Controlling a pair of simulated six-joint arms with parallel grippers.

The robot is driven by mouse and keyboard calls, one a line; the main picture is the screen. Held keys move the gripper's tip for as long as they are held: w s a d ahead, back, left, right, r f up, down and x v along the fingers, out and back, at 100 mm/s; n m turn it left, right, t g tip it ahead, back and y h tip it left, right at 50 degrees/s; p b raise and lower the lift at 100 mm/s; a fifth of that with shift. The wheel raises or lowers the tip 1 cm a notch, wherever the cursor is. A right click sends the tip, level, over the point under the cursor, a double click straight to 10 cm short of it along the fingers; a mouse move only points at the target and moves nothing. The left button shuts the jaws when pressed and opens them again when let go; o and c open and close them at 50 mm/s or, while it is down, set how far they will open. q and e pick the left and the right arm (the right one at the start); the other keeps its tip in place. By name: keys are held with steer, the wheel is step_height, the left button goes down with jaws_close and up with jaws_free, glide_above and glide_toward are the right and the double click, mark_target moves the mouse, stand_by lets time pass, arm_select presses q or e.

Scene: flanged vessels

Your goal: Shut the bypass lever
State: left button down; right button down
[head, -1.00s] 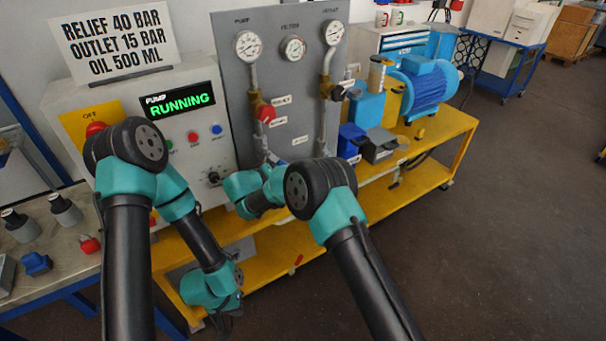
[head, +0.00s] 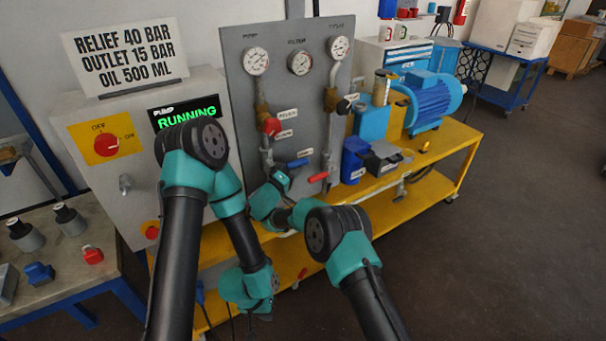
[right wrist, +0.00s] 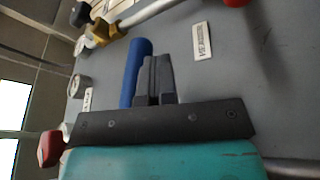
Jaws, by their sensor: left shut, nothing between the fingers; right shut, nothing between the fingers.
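A blue lever handle (head: 299,163) and a red lever handle (head: 318,177) sit on pipes low on the grey panel. I cannot read which label says bypass. My right gripper (head: 283,177) is close to the blue lever. In the right wrist view its shut, empty fingers (right wrist: 157,76) lie right beside the blue handle (right wrist: 137,72), partly overlapping it; I cannot tell whether they touch. Part of the red handle (right wrist: 235,2) shows at the top edge there. My left gripper (head: 264,314) hangs low by the yellow bench, shut, its fingers hardly visible.
The grey panel (head: 236,80) carries gauges, a red knob (head: 271,126) and a black knob (head: 343,106). The control cabinet (head: 85,170) with a red rotary switch (head: 106,145) stands left. The blue motor (head: 430,100) is on the yellow bench (head: 425,150). Floor at right is clear.

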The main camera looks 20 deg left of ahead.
steer(key=shift+r, duration=0.25)
steer(key=shift+t, duration=0.3)
steer(key=shift+f, duration=0.1)
steer(key=s+a+f, duration=0.4)
steer(key=s+f, duration=0.3)
steer(key=f, duration=0.1)
steer(key=shift+s+a, duration=0.15)
steer(key=shift+s, duration=0.25)
stand_by(0.4)
